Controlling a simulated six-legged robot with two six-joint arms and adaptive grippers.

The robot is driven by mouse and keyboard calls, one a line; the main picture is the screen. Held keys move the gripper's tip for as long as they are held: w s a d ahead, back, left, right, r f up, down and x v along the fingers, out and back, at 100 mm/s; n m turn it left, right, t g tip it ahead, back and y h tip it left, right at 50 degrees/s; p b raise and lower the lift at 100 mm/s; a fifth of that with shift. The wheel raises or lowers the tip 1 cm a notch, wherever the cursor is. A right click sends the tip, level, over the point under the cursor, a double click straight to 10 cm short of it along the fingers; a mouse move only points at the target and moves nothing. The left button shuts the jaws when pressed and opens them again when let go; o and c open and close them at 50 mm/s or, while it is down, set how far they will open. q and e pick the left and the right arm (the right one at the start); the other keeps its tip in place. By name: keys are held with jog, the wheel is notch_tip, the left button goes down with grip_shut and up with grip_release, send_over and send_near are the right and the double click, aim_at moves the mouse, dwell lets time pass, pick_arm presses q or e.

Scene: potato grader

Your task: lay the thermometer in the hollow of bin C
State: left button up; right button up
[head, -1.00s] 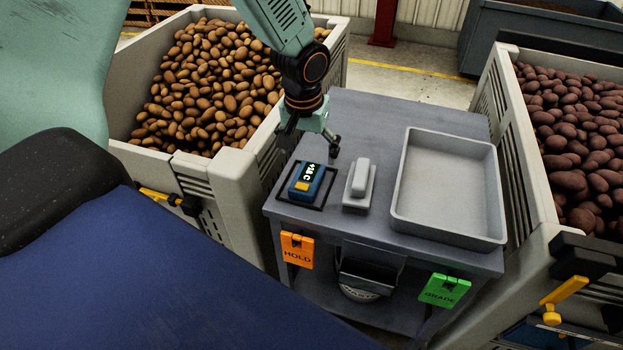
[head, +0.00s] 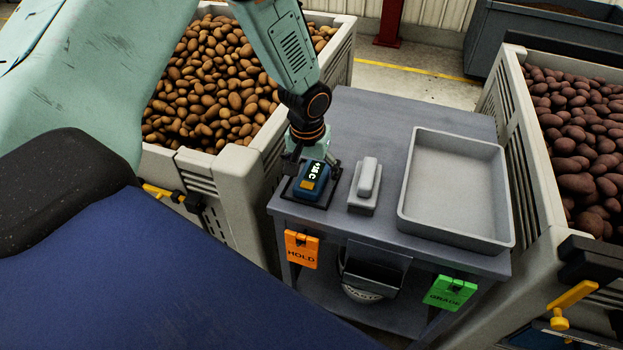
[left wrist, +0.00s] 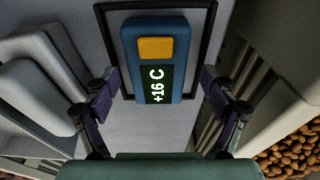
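The thermometer (head: 311,182) is a blue block with an orange button and a dark display reading "+16 C". It lies in a black-edged square (head: 288,193) on the grey table, and it also shows in the left wrist view (left wrist: 157,60). My left gripper (head: 313,166) is directly over it. In the left wrist view my left gripper (left wrist: 158,84) is open, with one finger on each side of the thermometer's display end and gaps between. My right gripper is not in view. I see no letter marking bin C, and no hollow shows in either potato heap.
A bin of brown potatoes (head: 205,168) stands left of the table (head: 360,110). A bin of reddish potatoes (head: 522,165) stands right. A light grey block (head: 366,184) and an empty grey tray (head: 508,200) share the tabletop. Orange HOLD (head: 301,249) and green GRADE (head: 449,293) tags hang in front.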

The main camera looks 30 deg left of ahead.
pick_arm(q)
jog(key=shift+d+r, duration=0.15)
jog(key=shift+d, duration=0.15)
jog(key=c, duration=0.4)
jog(key=shift+a, duration=0.2)
jog(key=c, duration=0.9)
